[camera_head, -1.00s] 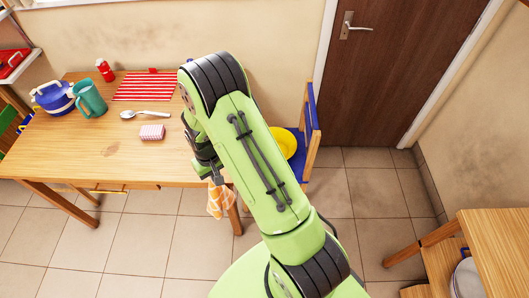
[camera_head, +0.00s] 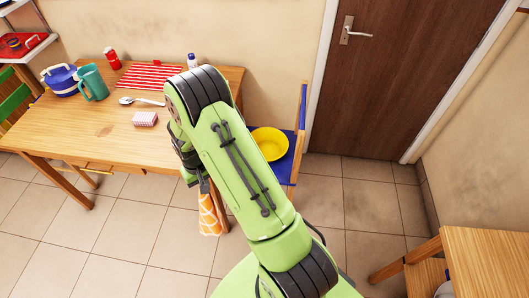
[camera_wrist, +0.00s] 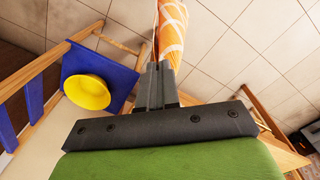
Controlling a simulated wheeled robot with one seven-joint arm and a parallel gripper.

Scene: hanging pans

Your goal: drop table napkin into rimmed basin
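The table napkin, orange with a white pattern, hangs from my gripper (camera_head: 204,186) beside the table's front right leg in the head view. The napkin (camera_head: 209,213) also shows in the wrist view (camera_wrist: 172,28), where my gripper (camera_wrist: 160,66) is shut on it. The rimmed basin is a round yellow bowl (camera_head: 270,144) on a blue chair seat, right of my arm in the head view. In the wrist view the basin (camera_wrist: 87,91) is left of the fingers, apart from the napkin. My arm hides part of the chair and part of the gripper.
The blue-seated chair (camera_head: 301,108) stands at the table's right end, with its back toward the door. The wooden table (camera_head: 95,127) holds a teal pitcher (camera_head: 93,82), a blue pot (camera_head: 61,79), a spoon and a pink-white block (camera_head: 145,118). Another wooden table (camera_head: 490,262) is at right.

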